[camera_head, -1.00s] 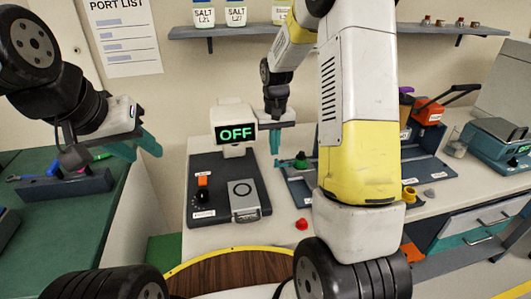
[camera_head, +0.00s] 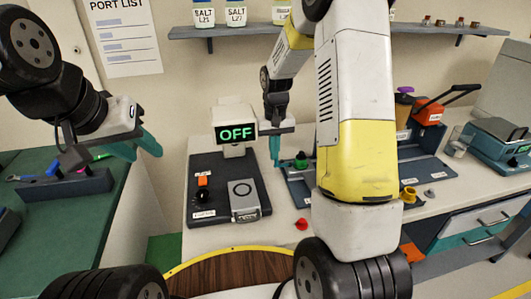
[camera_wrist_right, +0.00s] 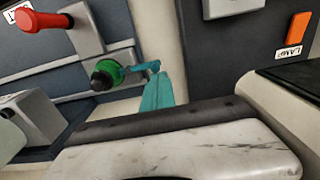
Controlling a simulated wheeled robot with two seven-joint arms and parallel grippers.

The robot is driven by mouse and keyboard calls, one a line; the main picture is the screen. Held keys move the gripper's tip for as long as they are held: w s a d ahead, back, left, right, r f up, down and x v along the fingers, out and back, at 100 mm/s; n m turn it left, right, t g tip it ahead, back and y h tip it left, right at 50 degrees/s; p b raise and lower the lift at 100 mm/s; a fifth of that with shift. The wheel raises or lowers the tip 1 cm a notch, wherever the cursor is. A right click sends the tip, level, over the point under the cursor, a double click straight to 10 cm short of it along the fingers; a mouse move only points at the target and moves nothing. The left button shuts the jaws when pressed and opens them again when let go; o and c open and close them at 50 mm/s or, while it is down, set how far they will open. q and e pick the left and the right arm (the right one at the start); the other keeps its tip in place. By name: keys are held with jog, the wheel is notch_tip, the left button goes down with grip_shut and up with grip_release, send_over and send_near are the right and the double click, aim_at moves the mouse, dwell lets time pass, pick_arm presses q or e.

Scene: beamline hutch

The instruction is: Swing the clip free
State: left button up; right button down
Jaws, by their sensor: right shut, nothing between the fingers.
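My right gripper (camera_head: 275,149) is over the bench, with its teal fingers pointing down and shut on nothing. It also shows in the right wrist view (camera_wrist_right: 159,93). A green knob with a black end (camera_head: 300,160) stands just right of the fingers on a dark blue-grey fixture (camera_head: 299,189). In the right wrist view the green knob (camera_wrist_right: 107,73) is close beside the teal finger; a small teal piece lies between them, and I cannot tell whether they touch. I cannot make out a clip for certain. My left gripper (camera_head: 138,146) hangs over the green bench at left, its finger gap unclear.
My right arm hides part of the fixture.

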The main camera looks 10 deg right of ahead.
jog(key=shift+f, duration=0.65)
jog(key=shift+s, duration=0.1)
dwell(0.3)
jog(key=shift+s+a, duration=0.15)
jog(key=shift+s, duration=0.6)
jog(key=shift+s+a+f, duration=0.1)
jog(key=shift+s, duration=0.5)
